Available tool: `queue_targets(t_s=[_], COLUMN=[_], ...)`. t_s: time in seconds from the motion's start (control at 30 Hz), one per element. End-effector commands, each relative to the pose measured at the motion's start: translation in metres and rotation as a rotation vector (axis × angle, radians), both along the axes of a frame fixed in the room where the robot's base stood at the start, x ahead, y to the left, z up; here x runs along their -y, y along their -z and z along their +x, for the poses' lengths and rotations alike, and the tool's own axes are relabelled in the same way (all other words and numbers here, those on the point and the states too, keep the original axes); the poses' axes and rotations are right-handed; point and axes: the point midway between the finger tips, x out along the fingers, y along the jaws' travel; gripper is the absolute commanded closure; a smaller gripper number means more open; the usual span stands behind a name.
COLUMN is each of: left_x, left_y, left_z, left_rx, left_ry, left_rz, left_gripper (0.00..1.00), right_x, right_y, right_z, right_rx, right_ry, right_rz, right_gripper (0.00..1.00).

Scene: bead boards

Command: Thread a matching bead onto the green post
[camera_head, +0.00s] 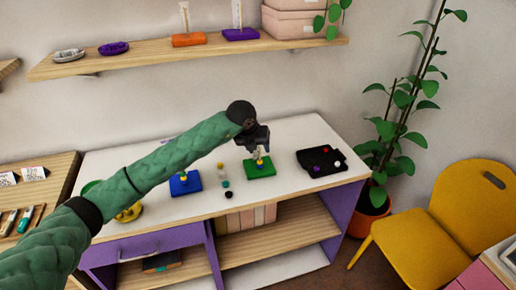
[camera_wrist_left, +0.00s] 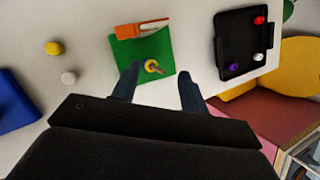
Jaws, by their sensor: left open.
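The green board (camera_head: 263,171) lies on the white table with a short post near its middle. In the left wrist view a yellow bead (camera_wrist_left: 150,66) sits around the post on the green board (camera_wrist_left: 151,45). My left gripper (camera_head: 258,154) is open just above this board. Loose yellow (camera_head: 220,165), white (camera_head: 223,175), teal (camera_head: 226,184) and black (camera_head: 229,195) beads stand in a row left of the board. My right gripper is in neither view.
A blue board (camera_head: 180,188) with a yellow bead on it lies to the left. A black tray (camera_head: 310,155) with red, white and purple beads lies to the right. An orange and white item (camera_wrist_left: 128,31) shows at the green board's far edge. A shelf (camera_head: 140,62) hangs behind.

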Motion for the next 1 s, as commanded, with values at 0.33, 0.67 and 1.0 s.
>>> queue_targets(t_s=[0.33, 0.67, 1.0], left_x=[-0.012, -0.019, -0.019], left_y=[-0.037, -0.067, -0.069], left_z=[-0.015, -0.027, -0.028], left_rx=[0.004, 0.001, 0.000], left_ry=[0.000, 0.000, 0.000], left_rz=[0.000, -0.001, 0.000], left_gripper=[0.56, 0.56, 0.56], right_x=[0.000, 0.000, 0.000], right_y=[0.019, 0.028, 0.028], right_z=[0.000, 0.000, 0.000], right_rx=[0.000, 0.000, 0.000], right_ry=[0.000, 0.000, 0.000], right_rz=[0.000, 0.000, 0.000], right_gripper=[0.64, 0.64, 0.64])
